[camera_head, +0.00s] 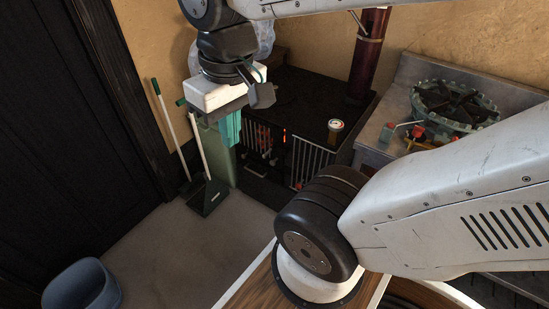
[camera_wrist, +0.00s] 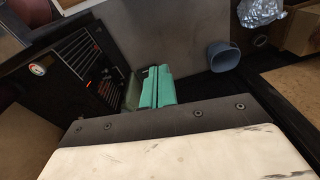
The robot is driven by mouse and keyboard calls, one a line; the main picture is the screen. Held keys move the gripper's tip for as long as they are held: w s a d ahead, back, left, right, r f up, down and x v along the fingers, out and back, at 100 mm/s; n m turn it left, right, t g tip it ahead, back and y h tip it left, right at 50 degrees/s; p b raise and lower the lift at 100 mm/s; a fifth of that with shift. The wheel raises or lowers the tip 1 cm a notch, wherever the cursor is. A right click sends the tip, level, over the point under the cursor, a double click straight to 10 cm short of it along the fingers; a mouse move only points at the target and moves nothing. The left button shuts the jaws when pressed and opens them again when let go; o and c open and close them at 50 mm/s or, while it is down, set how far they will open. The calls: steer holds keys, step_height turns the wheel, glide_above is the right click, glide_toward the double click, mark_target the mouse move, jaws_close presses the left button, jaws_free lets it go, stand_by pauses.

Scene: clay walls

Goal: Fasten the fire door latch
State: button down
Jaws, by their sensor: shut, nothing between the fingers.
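The black stove (camera_head: 300,95) stands against the wall, with a barred front (camera_head: 312,160) and an orange glow behind the bars. In the wrist view the stove's slotted front (camera_wrist: 84,55) shows at the left, also glowing. I cannot make out the latch, or tell whether the fire door is fully closed. My gripper (camera_head: 230,130) has teal fingers and hangs left of the stove front, pointing down. Its fingers lie together in the wrist view (camera_wrist: 157,87), shut and empty, apart from the stove front in that picture.
A round gauge (camera_head: 335,125) sits on the stove top near the flue pipe (camera_head: 368,55). A green bin (camera_head: 221,155), dustpan (camera_head: 208,197) and broom (camera_head: 165,120) stand left of the stove. A blue-grey bucket (camera_head: 82,288) is at lower left. A gas burner (camera_head: 455,105) is right. Floor between is clear.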

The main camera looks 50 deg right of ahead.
steer(key=w+d+f+m+g+y, duration=0.1)
steer(key=w+d+f+m+y, duration=0.1)
steer(key=w+f+m+y, duration=0.45)
steer(key=w+d+f+m+y, duration=0.1)
steer(key=w+d+m+y, duration=0.15)
steer(key=w, duration=0.65)
steer(key=w+d+f+m+t+y, duration=0.1)
steer(key=w+d+f+m+t, duration=0.35)
steer(key=d+f, duration=0.25)
steer(key=w+d+f+m+t+y, duration=0.1)
steer(key=w+d+f+m+t, duration=0.25)
steer(key=d+f+m, duration=0.35)
steer(key=s+d+f+m+t+h, duration=0.3)
steer(key=d+f+m+t+h, duration=0.45)
steer(key=d+f, duration=0.8)
steer(key=s+d+f+m+h, duration=0.2)
steer(key=s+f+m, duration=0.2)
steer(key=f, duration=0.4)
steer(key=s+d+f+m+h, duration=0.3)
steer(key=s+f+m, duration=0.2)
steer(key=f, duration=0.3)
steer(key=shift+s+d+f+m, duration=0.2)
steer(key=shift+d+f+m, duration=0.05)
steer(key=shift+f+m, duration=0.05)
steer(key=shift+g, duration=0.25)
